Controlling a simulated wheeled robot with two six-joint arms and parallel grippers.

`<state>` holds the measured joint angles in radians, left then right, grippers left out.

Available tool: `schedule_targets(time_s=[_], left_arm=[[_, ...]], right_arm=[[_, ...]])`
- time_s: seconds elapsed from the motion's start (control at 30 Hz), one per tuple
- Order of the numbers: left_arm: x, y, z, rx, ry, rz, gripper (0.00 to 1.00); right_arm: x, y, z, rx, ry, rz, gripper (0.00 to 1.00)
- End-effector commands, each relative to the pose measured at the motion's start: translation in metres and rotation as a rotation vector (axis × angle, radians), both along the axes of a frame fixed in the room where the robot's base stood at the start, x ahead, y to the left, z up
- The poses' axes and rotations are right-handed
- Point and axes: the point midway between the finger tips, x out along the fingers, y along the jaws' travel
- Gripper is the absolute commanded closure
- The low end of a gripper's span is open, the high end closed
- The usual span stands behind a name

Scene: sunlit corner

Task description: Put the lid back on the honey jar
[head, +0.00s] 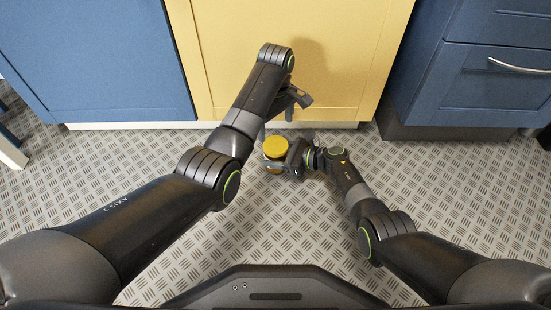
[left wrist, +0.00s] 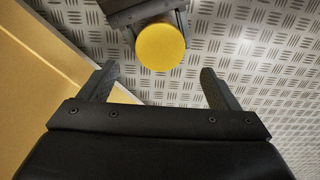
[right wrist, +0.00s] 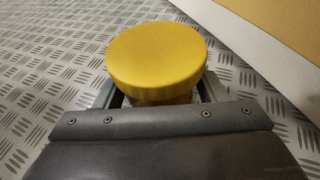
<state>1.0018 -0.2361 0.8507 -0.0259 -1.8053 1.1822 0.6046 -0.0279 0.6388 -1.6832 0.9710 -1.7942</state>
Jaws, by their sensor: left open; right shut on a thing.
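The honey jar (head: 273,167) is amber below, mostly hidden, and is held upright by my right gripper (head: 284,157). The round yellow lid (head: 275,148) sits on top of the jar and looks level; I cannot tell how tightly it is seated. In the right wrist view the lid (right wrist: 157,60) covers nearly all of the jar, with a little amber (right wrist: 160,98) below its rim. My left gripper (head: 285,115) is open and empty, just above and beyond the lid. In the left wrist view the lid (left wrist: 160,47) lies ahead between the open fingers, apart from them.
A yellow cabinet front (head: 330,60) stands close behind my left gripper. Blue cabinets flank it at left (head: 100,60) and right (head: 470,80), the right one with a metal handle. The patterned metal floor (head: 270,225) is clear around the jar.

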Motion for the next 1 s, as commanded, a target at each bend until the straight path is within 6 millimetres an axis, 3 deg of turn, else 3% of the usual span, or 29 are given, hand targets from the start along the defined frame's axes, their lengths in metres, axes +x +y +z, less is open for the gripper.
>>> schedule_targets(time_s=[0.5,0.7,1.0], left_arm=[[0.0,0.0,-0.066,0.002,0.004,0.001,0.16],[0.0,0.0,-0.078,0.001,0.001,0.002,0.16],[0.0,0.0,-0.08,0.001,0.001,0.002,0.16]], right_arm=[[0.0,0.0,0.0,-0.001,0.0,0.0,0.99],[0.0,0.0,0.0,-0.001,0.0,0.0,0.99],[0.0,0.0,0.0,-0.001,0.0,0.0,0.99]])
